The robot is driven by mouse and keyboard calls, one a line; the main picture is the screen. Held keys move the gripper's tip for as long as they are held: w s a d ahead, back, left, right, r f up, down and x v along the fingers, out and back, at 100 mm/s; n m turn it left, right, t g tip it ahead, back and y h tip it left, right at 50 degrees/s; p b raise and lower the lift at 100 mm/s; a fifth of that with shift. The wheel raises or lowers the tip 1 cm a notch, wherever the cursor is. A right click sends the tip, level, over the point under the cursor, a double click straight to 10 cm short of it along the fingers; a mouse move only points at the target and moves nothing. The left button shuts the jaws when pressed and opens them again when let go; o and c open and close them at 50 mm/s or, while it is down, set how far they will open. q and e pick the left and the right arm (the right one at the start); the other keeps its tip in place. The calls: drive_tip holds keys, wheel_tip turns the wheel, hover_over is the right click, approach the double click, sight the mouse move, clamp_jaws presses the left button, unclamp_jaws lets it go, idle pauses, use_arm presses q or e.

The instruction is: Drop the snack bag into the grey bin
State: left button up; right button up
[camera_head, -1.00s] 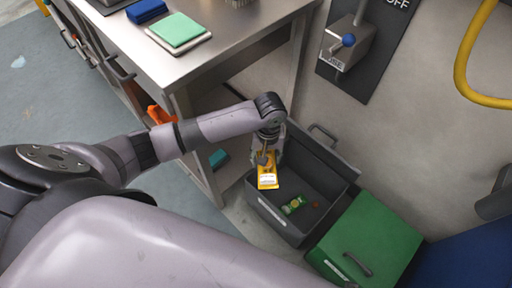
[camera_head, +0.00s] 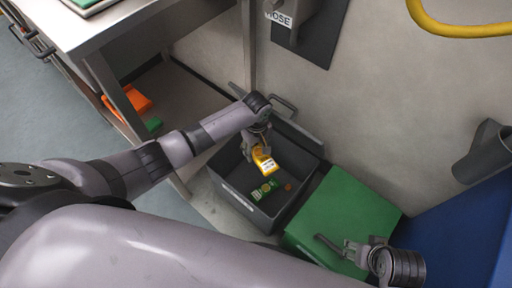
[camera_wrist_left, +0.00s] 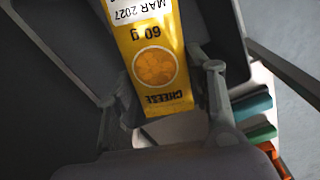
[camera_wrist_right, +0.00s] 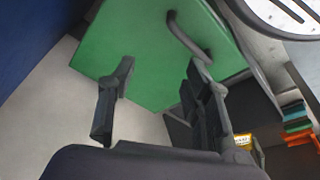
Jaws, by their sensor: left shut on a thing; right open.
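The snack bag (camera_head: 263,160) is yellow with a white label. In the left wrist view the bag (camera_wrist_left: 152,50) shows "CHEESE" and "60 g". My left gripper (camera_head: 256,150) is shut on it and holds it over the open grey bin (camera_head: 240,203). A green packet and a small reddish-brown item lie on the bin floor, below the bag. My right gripper (camera_head: 362,252) is open and empty above the green bin's lid. In the right wrist view its two fingers (camera_wrist_right: 160,115) are spread apart.
A green lidded bin (camera_head: 345,215) stands right of the grey bin, with a blue one (camera_head: 455,235) beyond it. A steel table (camera_head: 110,30) stands at the upper left. The wall behind carries a yellow hose (camera_head: 450,28).

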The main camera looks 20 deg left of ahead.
use_arm(q)
drive_tip(key=shift+f+b, duration=0.95)
drive_tip(key=shift+f, duration=0.1)
wheel_tip(320, 180, down, 2)
drive_tip(key=b, duration=0.3)
drive_tip(key=shift+f, duration=0.1)
drive_tip(key=shift+f+b, duration=1)
drive_tip(key=shift+b, duration=0.55)
use_arm(e)
drive_tip(key=w+a+r+t+y, duration=0.2)
drive_tip(key=w+a+r+t, duration=0.1)
drive_tip(key=w+r+t, duration=0.4)
drive_tip(key=w+a+r+t+y, duration=0.1)
drive_tip(key=w+a+r+t, duration=0.2)
drive_tip(key=w+r+t, duration=0.4)
drive_tip(key=shift+w+a+r+n+y, duration=0.35)
drive_tip(key=shift+w+r, duration=0.45)
drive_tip(key=shift+r, duration=1.95)
drive_tip(key=shift+d, duration=0.1)
use_arm(q)
drive_tip(key=o, duration=1.2)
